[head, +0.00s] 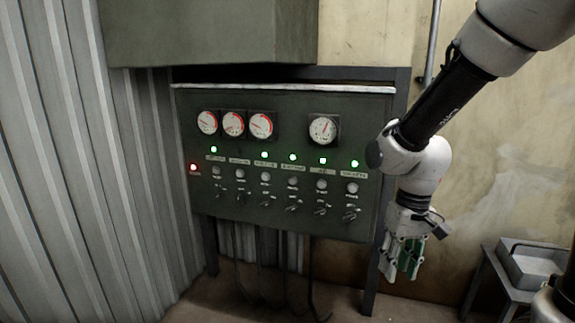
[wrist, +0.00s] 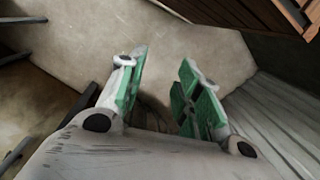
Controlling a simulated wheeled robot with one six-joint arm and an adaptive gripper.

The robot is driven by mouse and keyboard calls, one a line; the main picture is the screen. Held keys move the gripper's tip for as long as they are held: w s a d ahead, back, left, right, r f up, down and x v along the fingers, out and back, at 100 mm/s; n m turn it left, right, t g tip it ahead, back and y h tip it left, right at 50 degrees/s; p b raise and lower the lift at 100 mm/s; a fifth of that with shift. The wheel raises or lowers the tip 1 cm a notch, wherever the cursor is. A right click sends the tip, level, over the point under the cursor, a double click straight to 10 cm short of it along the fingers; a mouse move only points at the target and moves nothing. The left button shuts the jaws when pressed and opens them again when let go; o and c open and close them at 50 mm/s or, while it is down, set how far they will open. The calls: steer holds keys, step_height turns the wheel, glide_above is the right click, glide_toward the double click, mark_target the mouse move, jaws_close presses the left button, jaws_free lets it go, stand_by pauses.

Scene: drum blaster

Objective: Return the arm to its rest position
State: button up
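My gripper (head: 403,262) hangs pointing down at the right of the control panel in the head view, in front of the panel's right leg. In the wrist view its green-padded fingers (wrist: 160,92) are apart with nothing between them, and bare floor shows beyond. My arm comes in from the upper right of the head view. The green control panel (head: 280,180) has dial gauges, switches and small lamps. Several lamps glow green, and one lamp (head: 193,167) at the left glows red.
A corrugated metal wall (head: 90,170) stands at the left. A grey tray (head: 535,262) sits on a small stand at the lower right. Cables hang below the panel. A metal box (head: 200,35) overhangs the panel. The floor (wrist: 190,45) beneath my gripper looks clear.

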steer(key=s+d+r+m+t, duration=0.1)
steer(key=s+d+r+t, duration=0.1)
steer(key=s+d+r, duration=0.2)
steer(key=s+d+r+m+t, duration=0.1)
steer(key=s+d+r+t, duration=0.2)
steer(key=d+r, duration=0.5)
step_height(320, 180, up, 4)
steer(key=shift+s+d+r+t+h, duration=0.1)
steer(key=shift+s+d+t+h, duration=0.25)
steer(key=shift+s, duration=0.5)
